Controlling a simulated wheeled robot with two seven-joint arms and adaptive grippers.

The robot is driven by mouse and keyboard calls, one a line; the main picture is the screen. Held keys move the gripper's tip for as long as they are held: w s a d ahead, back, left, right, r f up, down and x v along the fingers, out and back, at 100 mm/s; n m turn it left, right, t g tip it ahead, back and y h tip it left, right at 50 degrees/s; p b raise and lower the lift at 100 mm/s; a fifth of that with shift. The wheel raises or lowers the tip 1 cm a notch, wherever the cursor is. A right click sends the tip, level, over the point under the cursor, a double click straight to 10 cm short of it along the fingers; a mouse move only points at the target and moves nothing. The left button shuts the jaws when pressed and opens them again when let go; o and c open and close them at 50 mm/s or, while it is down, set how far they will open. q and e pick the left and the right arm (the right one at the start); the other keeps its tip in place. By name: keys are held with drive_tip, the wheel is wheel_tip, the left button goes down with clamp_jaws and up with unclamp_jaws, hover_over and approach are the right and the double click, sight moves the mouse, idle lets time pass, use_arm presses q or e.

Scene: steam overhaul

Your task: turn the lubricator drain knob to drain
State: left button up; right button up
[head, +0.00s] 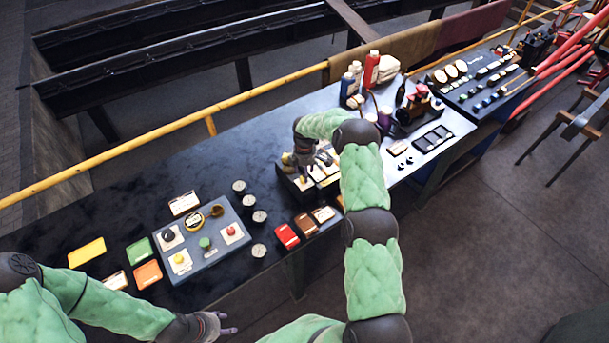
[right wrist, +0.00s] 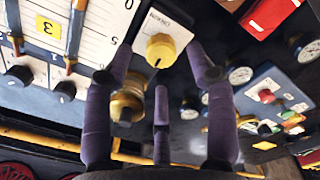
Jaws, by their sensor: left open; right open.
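In the head view the right gripper (head: 303,158) is over the lubricator (head: 292,187), and the arm partly hides both. My left gripper (head: 222,324) is open and empty off the table's front edge.
A blue-grey panel with coloured knobs (head: 208,254) stands left of the lubricator. Red and brown boxes (head: 287,236) lie in front. Bottles (head: 371,69) and white cloths (head: 388,68) stand behind. A yellow rail (head: 130,160) runs along the back. Brass fitting (right wrist: 127,104) is near the right fingers.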

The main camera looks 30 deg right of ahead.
drive_tip(key=shift+f, duration=1.65)
clamp_jaws()
